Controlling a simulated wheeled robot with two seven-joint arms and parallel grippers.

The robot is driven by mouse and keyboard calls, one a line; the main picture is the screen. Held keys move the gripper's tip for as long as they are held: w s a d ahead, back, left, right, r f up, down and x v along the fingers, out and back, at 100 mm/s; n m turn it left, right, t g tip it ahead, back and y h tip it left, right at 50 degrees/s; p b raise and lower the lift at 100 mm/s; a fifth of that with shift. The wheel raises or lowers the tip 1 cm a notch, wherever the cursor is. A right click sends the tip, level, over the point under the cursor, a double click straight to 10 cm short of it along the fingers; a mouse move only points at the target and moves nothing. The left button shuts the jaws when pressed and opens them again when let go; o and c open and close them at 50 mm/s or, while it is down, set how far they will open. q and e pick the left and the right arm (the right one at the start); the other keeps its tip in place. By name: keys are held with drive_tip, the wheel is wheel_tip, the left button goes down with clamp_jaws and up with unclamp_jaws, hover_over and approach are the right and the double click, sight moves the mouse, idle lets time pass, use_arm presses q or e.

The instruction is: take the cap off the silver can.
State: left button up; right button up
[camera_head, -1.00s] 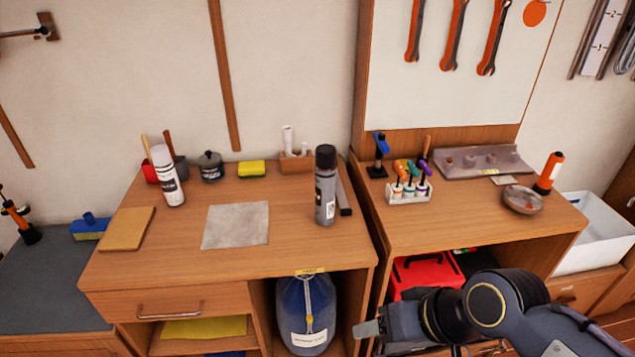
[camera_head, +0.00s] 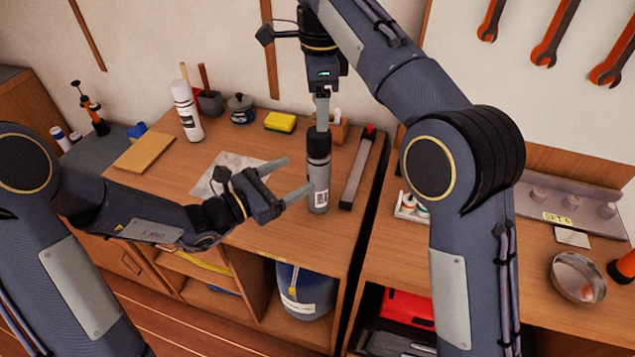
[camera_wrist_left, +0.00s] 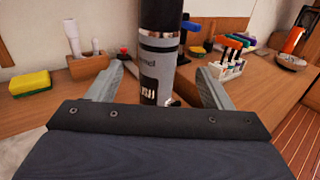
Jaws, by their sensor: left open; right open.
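The silver can (camera_head: 318,188) stands upright on the left workbench with its black cap (camera_head: 319,146) on top. In the left wrist view the can (camera_wrist_left: 156,75) stands between the spread fingers, with its cap (camera_wrist_left: 160,15) cut by the top edge. My left gripper (camera_head: 299,177) is open at the can's body, its fingers on either side with gaps showing. My right gripper (camera_head: 322,114) points down from above, open, its fingers seen edge-on at the cap. I cannot tell whether they touch the cap.
A white spray can (camera_head: 187,112), a dark pot (camera_head: 241,109) and a yellow sponge (camera_head: 280,122) stand behind and left. A long dark tool (camera_head: 359,172) lies right of the can. A grey sheet (camera_head: 211,178) lies left, partly behind my left gripper.

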sight(309, 167)
use_arm(q)
drive_tip(key=shift+w+d+f, duration=0.15)
drive_tip(key=shift+w+d, duration=0.1)
drive_tip(key=shift+w, duration=0.1)
use_arm(e)
drive_tip(key=shift+a, duration=0.2)
use_arm(q)
drive_tip(key=shift+x, duration=3.6)
use_arm(e)
drive_tip(key=shift+d, duration=0.15)
